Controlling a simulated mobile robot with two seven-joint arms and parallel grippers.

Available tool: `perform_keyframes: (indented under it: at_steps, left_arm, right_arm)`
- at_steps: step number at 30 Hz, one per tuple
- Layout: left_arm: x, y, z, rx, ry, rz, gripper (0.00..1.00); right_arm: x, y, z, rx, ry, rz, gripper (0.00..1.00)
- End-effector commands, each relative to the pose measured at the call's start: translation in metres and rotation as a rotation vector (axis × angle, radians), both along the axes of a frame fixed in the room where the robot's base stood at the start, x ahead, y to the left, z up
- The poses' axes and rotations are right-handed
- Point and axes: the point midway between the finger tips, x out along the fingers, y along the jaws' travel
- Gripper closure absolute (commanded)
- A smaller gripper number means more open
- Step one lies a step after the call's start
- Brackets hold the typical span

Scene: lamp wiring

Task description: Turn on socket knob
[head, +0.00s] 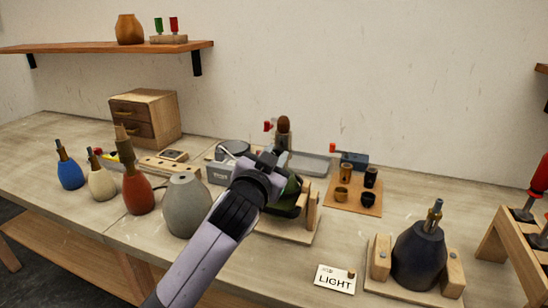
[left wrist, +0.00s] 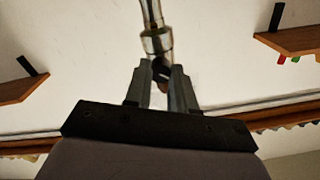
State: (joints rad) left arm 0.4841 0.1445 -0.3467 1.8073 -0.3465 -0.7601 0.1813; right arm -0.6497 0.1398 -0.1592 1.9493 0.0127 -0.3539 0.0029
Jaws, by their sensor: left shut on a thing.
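My left gripper (head: 274,158) is at the green lamp base (head: 287,197), which lies partly behind my wrist in a wooden cradle (head: 310,212). A socket with a brown top (head: 284,127) rises just behind the gripper. In the left wrist view, the fingers (left wrist: 162,82) are closed around a small dark brownish piece at the end of a shiny metal socket (left wrist: 155,40). This piece looks like the socket knob, but it is mostly hidden between the fingers. Whether it is turned cannot be told. My right gripper is not in view.
A dark lamp base (head: 419,257) stands in another cradle at right, beside a LIGHT card (head: 335,279). A grey vase (head: 187,205) and red bottle (head: 137,190) stand close left of my arm. A wooden board with small cups (head: 355,196) lies behind right.

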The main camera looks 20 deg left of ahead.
Motion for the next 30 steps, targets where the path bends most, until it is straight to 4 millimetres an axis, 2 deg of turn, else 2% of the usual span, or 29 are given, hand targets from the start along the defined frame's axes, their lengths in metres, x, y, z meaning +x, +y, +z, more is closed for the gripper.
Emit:
perform_keyframes:
  at_steps: [18,30]
  left_arm:
    - [0.0001,0.0,0.0,0.584,-0.004,0.0,1.0]
    - [0.0001,-0.0003,-0.0003,0.856,-0.005,0.0,1.0]
  right_arm:
    - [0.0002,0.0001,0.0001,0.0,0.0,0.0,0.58]
    - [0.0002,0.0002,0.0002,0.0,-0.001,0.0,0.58]
